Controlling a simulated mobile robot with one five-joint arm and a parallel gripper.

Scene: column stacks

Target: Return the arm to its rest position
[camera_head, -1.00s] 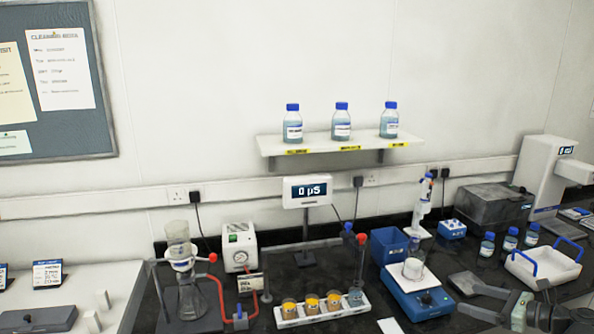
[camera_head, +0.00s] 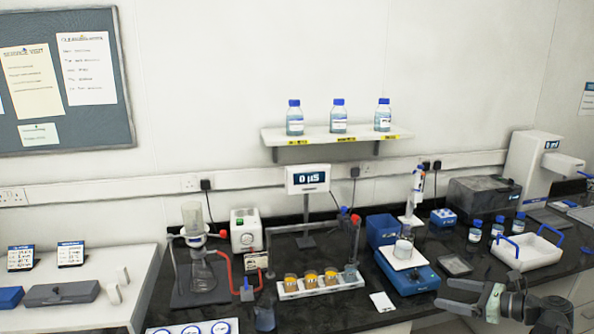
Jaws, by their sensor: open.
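My gripper (camera_head: 452,294) is at the lower right, at the front edge of the dark bench (camera_head: 345,272). Its grey fingers point left, stand apart and hold nothing. It is in front of and to the right of the blue stirrer (camera_head: 411,280), which carries a white plate and a beaker (camera_head: 403,250). The front part of my arm shows behind the fingers; the rest is cut off by the picture's lower edge.
A white tray with blue handles (camera_head: 527,250) and blue-capped bottles (camera_head: 475,231) stand behind my gripper. A rack of orange-filled cups (camera_head: 320,285), glassware with red tubing (camera_head: 197,265) and a display on a post (camera_head: 308,179) stand further left.

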